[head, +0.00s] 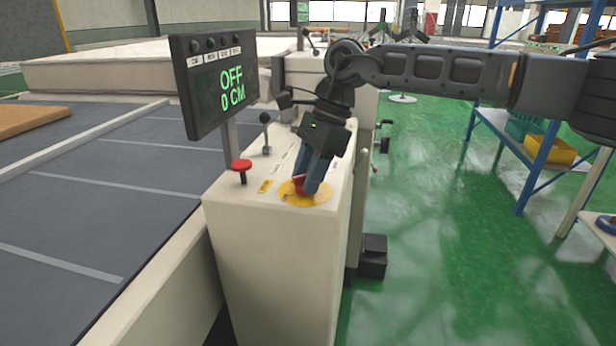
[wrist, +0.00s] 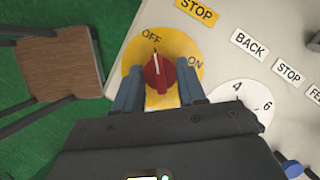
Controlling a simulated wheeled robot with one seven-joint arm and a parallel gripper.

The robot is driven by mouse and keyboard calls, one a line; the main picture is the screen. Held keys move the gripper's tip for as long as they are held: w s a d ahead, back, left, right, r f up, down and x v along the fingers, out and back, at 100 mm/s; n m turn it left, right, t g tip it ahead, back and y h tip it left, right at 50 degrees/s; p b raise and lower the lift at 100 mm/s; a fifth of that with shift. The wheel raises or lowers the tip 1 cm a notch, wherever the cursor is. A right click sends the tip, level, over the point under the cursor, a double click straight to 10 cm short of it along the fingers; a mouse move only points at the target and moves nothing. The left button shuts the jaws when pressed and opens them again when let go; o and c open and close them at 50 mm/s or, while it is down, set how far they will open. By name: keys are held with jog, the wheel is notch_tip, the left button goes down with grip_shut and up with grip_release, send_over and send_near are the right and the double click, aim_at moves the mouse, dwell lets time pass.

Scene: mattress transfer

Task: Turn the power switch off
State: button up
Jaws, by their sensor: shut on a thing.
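The power switch (wrist: 157,72) is a red rotary knob on a yellow disc (wrist: 180,45) marked OFF and ON. In the wrist view its white pointer line points up toward the OFF label. My gripper (wrist: 160,88) has its blue fingers on both sides of the knob, shut on it. In the head view my gripper (head: 306,187) reaches down onto the console top, and the red knob (head: 301,182) is partly hidden by the fingers. The display screen (head: 222,82) reads OFF and 0 CM in green.
A red mushroom button (head: 241,166) and a lever (head: 266,135) stand on the console (head: 275,260) left of my gripper. A mattress (head: 130,68) lies behind the screen. Blue shelving (head: 540,165) stands right. Green floor between is mostly clear.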

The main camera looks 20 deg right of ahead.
jog(key=shift+n, duration=0.5)
jog(key=shift+w+g, duration=0.1)
jog(key=shift+g, duration=0.2)
jog(key=o, duration=1)
jog(key=v, duration=0.7)
jog(key=shift+d+r, duration=0.15)
jog(key=shift+r, duration=0.25)
